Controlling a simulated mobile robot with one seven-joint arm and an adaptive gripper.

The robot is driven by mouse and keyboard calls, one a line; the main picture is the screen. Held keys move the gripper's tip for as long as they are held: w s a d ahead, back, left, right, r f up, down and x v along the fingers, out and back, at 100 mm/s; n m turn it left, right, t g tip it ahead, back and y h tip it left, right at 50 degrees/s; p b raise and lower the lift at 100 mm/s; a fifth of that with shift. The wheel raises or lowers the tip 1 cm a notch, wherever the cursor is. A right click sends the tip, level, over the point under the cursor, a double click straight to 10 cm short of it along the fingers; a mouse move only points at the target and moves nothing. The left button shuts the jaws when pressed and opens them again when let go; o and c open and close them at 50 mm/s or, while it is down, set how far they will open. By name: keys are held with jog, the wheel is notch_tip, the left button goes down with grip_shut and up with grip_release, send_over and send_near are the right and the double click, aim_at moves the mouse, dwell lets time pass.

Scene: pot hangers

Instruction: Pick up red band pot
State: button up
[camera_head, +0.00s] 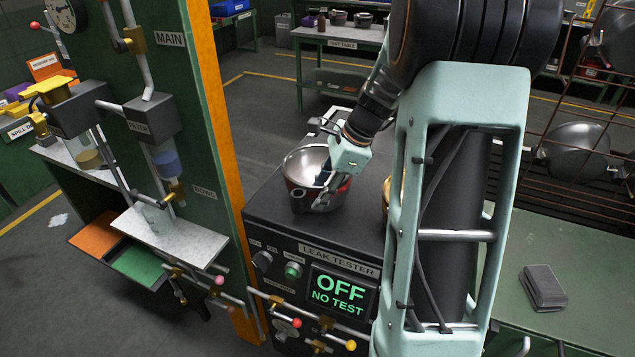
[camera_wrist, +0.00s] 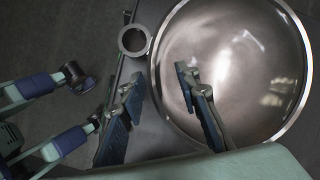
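The red band pot (camera_head: 306,160) is a steel pot with a red band around its outside, standing on top of the leak tester (camera_head: 270,222). In the wrist view the pot (camera_wrist: 245,65) fills the right side as a shiny open bowl. A short dark tube-like part (camera_head: 298,203) is at its near side, and a round ring (camera_wrist: 134,40) shows beside its rim in the wrist view. My gripper (camera_head: 322,190) is at the near right rim. In the wrist view my gripper (camera_wrist: 160,92) has its fingers apart, one over the bowl and one outside the rim. Contact cannot be told.
A gold-coloured pot (camera_head: 386,192) is partly hidden behind my arm. More pots hang on a wire rack (camera_head: 560,190) at right, including a steel one (camera_head: 575,148). A green bench (camera_head: 580,285) holds a dark block (camera_head: 542,287). A green panel with an orange edge (camera_head: 225,150) stands left.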

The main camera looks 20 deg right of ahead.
jog(key=shift+f, duration=0.1)
jog(key=shift+c, duration=0.4)
grip_shut()
